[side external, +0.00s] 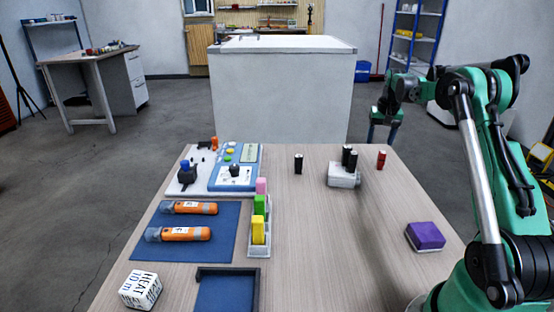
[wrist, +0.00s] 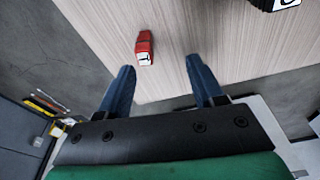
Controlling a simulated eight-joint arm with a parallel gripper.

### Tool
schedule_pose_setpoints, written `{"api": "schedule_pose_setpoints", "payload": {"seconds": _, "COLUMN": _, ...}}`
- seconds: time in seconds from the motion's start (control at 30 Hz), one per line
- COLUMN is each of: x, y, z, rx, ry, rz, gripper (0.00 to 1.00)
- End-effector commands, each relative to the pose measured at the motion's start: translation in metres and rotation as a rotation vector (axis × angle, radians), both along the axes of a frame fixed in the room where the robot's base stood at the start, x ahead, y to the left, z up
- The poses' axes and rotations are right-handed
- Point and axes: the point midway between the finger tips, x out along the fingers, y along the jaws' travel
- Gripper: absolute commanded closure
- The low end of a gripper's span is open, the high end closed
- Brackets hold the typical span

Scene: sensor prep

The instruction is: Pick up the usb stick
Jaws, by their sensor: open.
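A small red piece (side external: 381,159) with dark parts stands at the table's far right; it is likely the usb stick, but its shape is too small to be sure. In the wrist view the red piece (wrist: 145,46) shows a white label at its near end. My gripper (side external: 382,138) hangs at the far edge of the table, beyond the red piece. In the wrist view my gripper (wrist: 160,68) has its two blue fingers wide apart and nothing between them. The red piece lies just past the fingertips, nearer the left finger.
A light holder (side external: 342,178) with black pieces stands left of the red piece, and a lone black piece (side external: 298,163) farther left. A purple block (side external: 425,236) sits near the right edge. Orange tools (side external: 180,234) lie on a blue mat (side external: 143,247). The table's middle is clear.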

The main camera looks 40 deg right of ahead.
Motion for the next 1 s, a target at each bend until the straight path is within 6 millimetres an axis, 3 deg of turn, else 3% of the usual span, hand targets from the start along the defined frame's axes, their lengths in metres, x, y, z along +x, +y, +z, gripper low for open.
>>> {"api": "schedule_pose_setpoints", "payload": {"seconds": 0.1, "x": -0.01, "y": -0.015, "z": -0.012, "rx": 0.014, "ry": 0.011, "rz": -0.039, "gripper": 0.39}}
{"api": "schedule_pose_setpoints", "payload": {"seconds": 0.5, "x": -0.008, "y": -0.023, "z": -0.06, "rx": 0.017, "ry": 0.014, "rz": -0.045, "gripper": 0.39}}
{"api": "schedule_pose_setpoints", "payload": {"seconds": 0.87, "x": -0.007, "y": -0.024, "z": -0.069, "rx": 0.016, "ry": 0.014, "rz": -0.044, "gripper": 0.39}}
{"api": "schedule_pose_setpoints", "payload": {"seconds": 1.0, "x": -0.007, "y": -0.024, "z": -0.069, "rx": 0.016, "ry": 0.014, "rz": -0.044, "gripper": 0.74}}
